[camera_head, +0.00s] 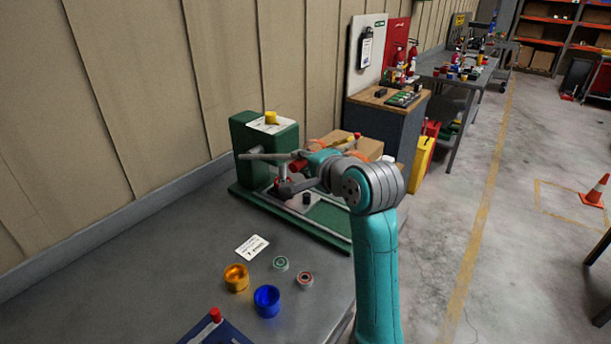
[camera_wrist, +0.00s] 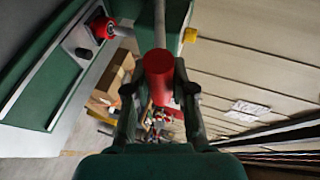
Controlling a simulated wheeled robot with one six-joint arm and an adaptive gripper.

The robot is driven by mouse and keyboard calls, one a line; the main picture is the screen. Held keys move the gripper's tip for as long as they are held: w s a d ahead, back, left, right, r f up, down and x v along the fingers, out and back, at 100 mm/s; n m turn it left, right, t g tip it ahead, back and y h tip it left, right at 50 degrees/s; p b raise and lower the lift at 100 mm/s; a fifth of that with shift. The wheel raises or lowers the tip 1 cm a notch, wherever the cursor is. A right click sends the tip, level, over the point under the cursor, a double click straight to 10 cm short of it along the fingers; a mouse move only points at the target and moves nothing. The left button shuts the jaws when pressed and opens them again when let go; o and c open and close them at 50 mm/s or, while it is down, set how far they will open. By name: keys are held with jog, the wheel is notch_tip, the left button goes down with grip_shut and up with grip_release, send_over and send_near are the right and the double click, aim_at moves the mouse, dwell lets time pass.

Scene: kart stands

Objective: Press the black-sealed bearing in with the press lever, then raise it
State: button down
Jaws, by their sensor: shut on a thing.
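The green press (camera_head: 247,138) stands on a green base on the grey bench. Its grey lever (camera_head: 263,156) lies roughly level and ends in a red grip (camera_head: 298,166). My gripper (camera_head: 304,172) is at that grip. In the wrist view the red grip (camera_wrist: 158,78) sits between the fingers of my gripper (camera_wrist: 158,92), which are shut on it. A red holder (camera_wrist: 101,27) stands on the press's rail beneath the ram, partly hidden in the head view (camera_head: 279,186). I cannot make out the black-sealed bearing. A small black piece (camera_wrist: 84,52) is on the rail beside the holder.
Nearer on the bench are a yellow cup (camera_head: 236,278), a blue cup (camera_head: 267,301), a green-sealed bearing (camera_head: 281,263), a red-sealed bearing (camera_head: 305,281) and a card (camera_head: 252,246). A cardboard box (camera_head: 365,148) is beyond the press. The bench's left part is clear.

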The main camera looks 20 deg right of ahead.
jog(key=shift+w+a+r, duration=0.15)
jog(key=shift+w+r, duration=0.05)
jog(key=shift+r, duration=0.45)
jog(key=shift+w+a+r, duration=0.1)
jog(key=shift+w+r, duration=0.05)
jog(key=shift+r, duration=0.6)
jog(key=c, duration=1)
grip_release()
jog(key=v, duration=1.1)
jog(key=shift+s, duration=0.45)
